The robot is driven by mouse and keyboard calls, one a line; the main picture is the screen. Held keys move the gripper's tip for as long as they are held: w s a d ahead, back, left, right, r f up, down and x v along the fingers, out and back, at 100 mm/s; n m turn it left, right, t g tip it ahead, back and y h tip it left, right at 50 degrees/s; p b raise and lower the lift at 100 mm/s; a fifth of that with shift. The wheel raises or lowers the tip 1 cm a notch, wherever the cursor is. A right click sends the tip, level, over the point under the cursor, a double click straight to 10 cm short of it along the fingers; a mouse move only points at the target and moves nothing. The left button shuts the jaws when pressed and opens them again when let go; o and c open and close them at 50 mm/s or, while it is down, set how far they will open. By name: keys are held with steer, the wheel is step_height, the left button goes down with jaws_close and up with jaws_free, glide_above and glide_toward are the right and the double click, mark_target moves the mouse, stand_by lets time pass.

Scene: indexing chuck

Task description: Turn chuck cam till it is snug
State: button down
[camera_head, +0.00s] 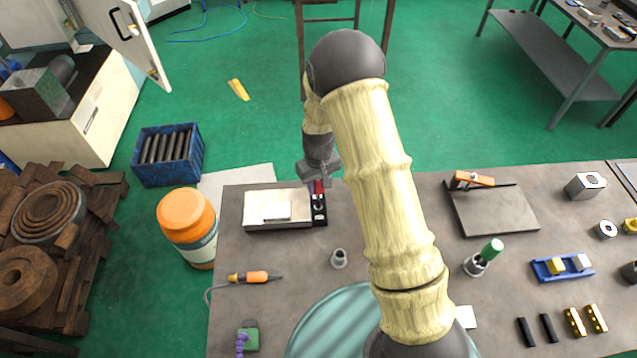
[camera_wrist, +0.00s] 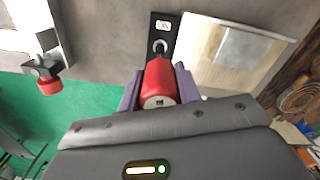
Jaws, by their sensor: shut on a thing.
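My gripper (camera_head: 318,184) is at the back edge of the bench, its fingers shut on a red handle (camera_head: 319,187). In the wrist view, the red handle (camera_wrist: 158,82) sits between the two purple fingers (camera_wrist: 157,90). It points at a round metal part (camera_wrist: 160,46) on a narrow black block (camera_wrist: 163,30), which has a small pale label. The black block (camera_head: 319,218) also shows in the head view, beside a pale plate (camera_head: 265,219). The exact seat of the handle's tip and the cam's angle cannot be told.
A grey cylinder (camera_head: 339,259) stands in front of the block. A soldering-iron-like orange tool (camera_head: 257,277) lies at the left. A dark plate with an orange-handled clamp (camera_head: 472,180) and several small parts are on the right. Bare bench surrounds the block at the front.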

steer(key=shift+m, duration=1.7)
steer(key=shift+m+p, duration=0.4)
steer(key=shift+m, duration=1.4)
steer(key=shift+m+p, duration=0.5)
steer(key=shift+m, duration=1.2)
